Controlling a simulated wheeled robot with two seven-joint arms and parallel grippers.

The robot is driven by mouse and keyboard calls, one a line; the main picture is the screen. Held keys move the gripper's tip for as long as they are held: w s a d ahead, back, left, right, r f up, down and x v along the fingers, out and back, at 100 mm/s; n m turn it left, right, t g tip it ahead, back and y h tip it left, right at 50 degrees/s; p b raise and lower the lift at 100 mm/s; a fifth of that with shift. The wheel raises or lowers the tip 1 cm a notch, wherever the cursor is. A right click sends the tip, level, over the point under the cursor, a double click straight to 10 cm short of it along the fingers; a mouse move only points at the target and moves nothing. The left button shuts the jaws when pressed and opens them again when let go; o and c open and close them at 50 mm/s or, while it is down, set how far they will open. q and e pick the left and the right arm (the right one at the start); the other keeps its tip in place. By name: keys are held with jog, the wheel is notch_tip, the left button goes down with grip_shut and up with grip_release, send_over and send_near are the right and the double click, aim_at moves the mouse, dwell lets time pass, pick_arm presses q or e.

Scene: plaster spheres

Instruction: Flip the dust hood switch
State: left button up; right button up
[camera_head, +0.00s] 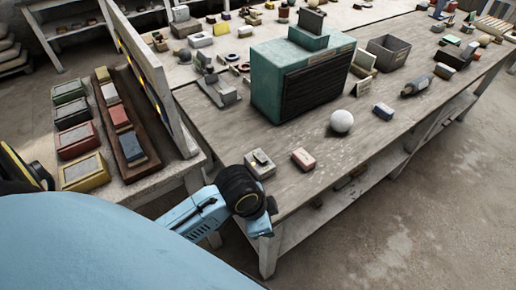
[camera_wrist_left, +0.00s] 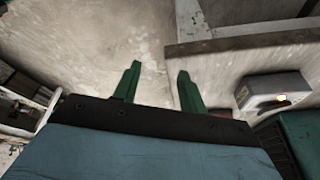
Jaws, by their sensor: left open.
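The dust hood (camera_head: 300,82) is a teal box with a dark slatted front, standing on the long wooden table. A small pale box with a black toggle, apparently the switch (camera_head: 260,163), sits at the table's near edge. A pale box with a glowing spot, likely the same switch, shows at the right of the left wrist view (camera_wrist_left: 272,90). My left gripper (camera_head: 266,212) is at the table's near corner, just below the switch box and apart from it. Its two green fingers (camera_wrist_left: 160,72) are spread and empty. My right gripper is not in view.
A grey bin (camera_head: 388,52) stands behind. A side bench at left holds several coloured boxes (camera_head: 75,140) beside an upright board (camera_head: 150,75). Floor at right is clear.

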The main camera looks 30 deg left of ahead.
pick_arm(q)
jog(key=w+m, duration=0.1)
jog(key=w+r+m, duration=0.1)
jog(key=w, duration=0.1)
jog(key=w+r+m, duration=0.1)
jog(key=w+m, duration=0.1)
jog(key=shift+a, duration=0.1)
jog(key=w+r+m, duration=0.1)
jog(key=w+a+m, duration=0.1)
jog(key=w, duration=0.1)
jog(key=w+a+r+m+g, duration=0.1)
jog(key=shift+w+a+r+m+y, duration=0.15)
jog(key=shift+r+m+y, duration=0.15)
jog(key=shift+r, duration=0.05)
jog(key=w+a+r+m+g+y, duration=0.1)
jog(key=w+a+r+m, duration=0.2)
jog(key=w+a+r, duration=0.15)
jog(key=m, duration=0.2)
send_near(258, 155)
jog(key=shift+g+y, duration=0.3)
jog(key=shift+g, duration=0.1)
jog(key=f, duration=0.7)
jog(key=shift+w+d+f+b, duration=0.2)
jog(key=shift+w+f+b, duration=0.15)
jog(key=shift+f, duration=0.05)
